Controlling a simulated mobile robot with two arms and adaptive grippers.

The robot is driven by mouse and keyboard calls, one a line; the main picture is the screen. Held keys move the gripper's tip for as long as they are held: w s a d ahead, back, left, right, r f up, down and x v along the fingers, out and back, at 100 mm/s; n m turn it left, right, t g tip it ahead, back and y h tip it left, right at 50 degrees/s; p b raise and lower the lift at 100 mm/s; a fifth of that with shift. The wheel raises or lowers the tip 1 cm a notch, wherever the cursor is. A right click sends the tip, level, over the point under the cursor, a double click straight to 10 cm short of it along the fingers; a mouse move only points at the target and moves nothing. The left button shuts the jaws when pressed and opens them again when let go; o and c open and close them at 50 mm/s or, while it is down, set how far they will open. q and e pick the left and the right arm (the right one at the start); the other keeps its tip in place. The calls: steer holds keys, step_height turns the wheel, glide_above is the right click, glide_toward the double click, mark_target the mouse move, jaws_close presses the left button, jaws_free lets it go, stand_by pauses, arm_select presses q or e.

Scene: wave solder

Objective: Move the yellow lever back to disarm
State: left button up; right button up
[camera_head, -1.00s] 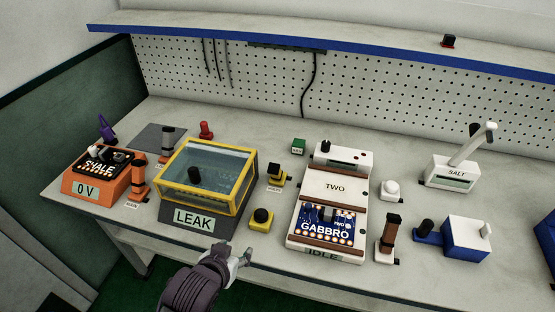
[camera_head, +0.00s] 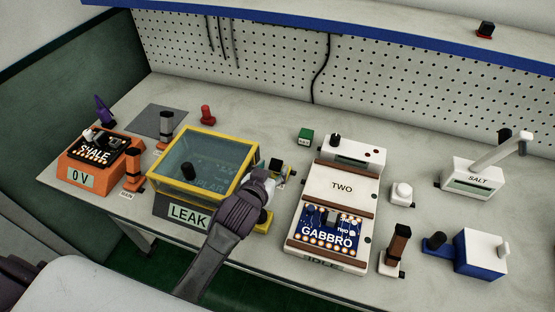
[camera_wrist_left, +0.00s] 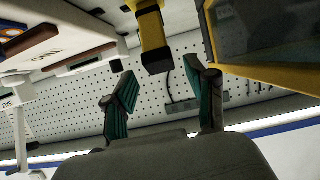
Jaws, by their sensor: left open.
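The yellow lever (camera_wrist_left: 152,27) has a yellow shaft with a black end and shows at the top centre of the wrist view. In the head view the lever (camera_head: 288,169) stands between the yellow-framed LEAK tank and the white TWO machine, partly hidden by my left gripper. My left gripper (camera_head: 270,177) is just in front of it, and in the wrist view the gripper (camera_wrist_left: 168,92) has its green-padded fingers spread with nothing between them. The black lever end appears just beyond the fingertips; I cannot tell whether they touch. My right gripper is out of view.
The LEAK tank (camera_head: 243,180) stands close on the left and the TWO machine (camera_head: 345,188) close on the right. A yellow block (camera_head: 265,221) is partly hidden beside my wrist. Clear table lies behind the lever.

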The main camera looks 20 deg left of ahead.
mark_target(276, 164)
arm_select(q)
steer(key=x, duration=0.4)
steer(key=shift+w+f, duration=0.2)
steer(key=shift+w, duration=0.3)
steer(key=shift+c, duration=0.6)
jaws_close()
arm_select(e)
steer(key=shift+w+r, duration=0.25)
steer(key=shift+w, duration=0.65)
